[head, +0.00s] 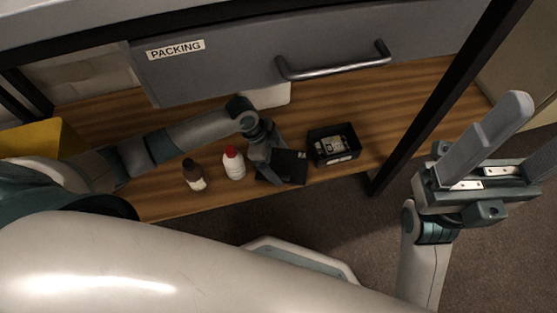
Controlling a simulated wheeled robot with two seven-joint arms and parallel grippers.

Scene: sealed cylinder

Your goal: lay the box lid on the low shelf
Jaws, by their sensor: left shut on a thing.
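The box lid (290,167) is a flat black piece near the front edge of the low wooden shelf (390,125). My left gripper (268,176) is shut on its left part, and the fingers partly hide it. I cannot tell if the lid touches the shelf. The open black box (347,158) stands just right of the lid, with small things inside. My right gripper (528,132) is at the right, off the shelf, its fingers apart and empty.
A white bottle with a red cap (234,165) and a brown bottle (194,175) stand left of my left gripper. A grey drawer marked PACKING (240,60) hangs above the shelf. A dark post (440,95) rises at the right. A yellow bin (45,138) is far left.

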